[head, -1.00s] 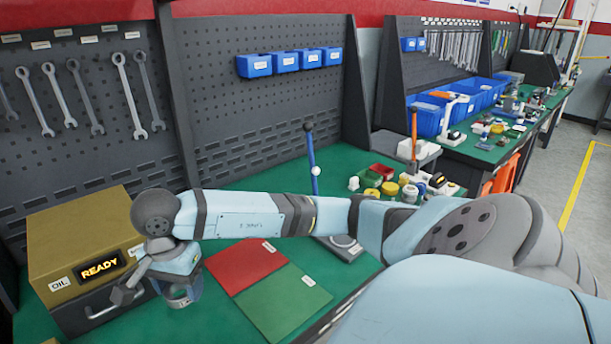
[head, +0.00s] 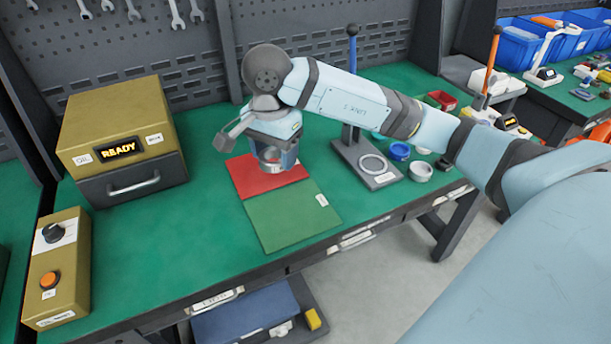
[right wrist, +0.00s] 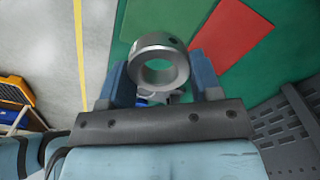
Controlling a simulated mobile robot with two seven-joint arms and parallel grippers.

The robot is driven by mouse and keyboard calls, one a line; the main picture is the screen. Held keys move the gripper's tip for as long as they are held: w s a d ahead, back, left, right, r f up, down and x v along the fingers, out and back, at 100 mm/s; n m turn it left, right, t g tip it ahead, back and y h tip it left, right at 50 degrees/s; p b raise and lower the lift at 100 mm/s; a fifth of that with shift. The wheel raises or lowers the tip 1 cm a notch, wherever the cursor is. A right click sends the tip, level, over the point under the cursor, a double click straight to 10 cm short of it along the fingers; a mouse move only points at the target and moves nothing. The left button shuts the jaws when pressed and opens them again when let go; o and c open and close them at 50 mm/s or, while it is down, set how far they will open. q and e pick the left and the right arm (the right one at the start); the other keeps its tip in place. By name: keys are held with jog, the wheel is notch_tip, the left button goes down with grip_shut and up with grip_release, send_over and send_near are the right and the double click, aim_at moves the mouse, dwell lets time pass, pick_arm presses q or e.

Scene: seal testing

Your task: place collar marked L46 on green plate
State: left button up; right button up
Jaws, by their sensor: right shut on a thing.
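My right gripper (head: 274,156) hangs over the red plate (head: 262,182) on the green bench top. It is shut on a grey metal collar, a thick ring with a small hole in its side. The collar (right wrist: 160,46) shows between the blue fingers in the right wrist view. I cannot read any mark on it. The green plate (head: 290,216) lies flat and bare just in front of the red plate, with a small white label at its right edge. My left gripper is out of view.
A brass-coloured box (head: 115,125) with a READY display and a drawer stands at the left. A control box (head: 60,270) with a knob and orange button is nearer.

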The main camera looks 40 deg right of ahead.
jog(key=shift+d+f, duration=0.15)
send_over(282, 225)
notch_tip(282, 225, down, 15)
jog(key=shift+r+b, duration=0.15)
jog(key=shift+b, duration=0.3)
jog(key=shift+f, duration=2.45)
jog(key=shift+f+b, duration=0.2)
jog(key=shift+b, duration=0.15)
jog(key=o, duration=1.2)
jog(key=shift+r, duration=0.1)
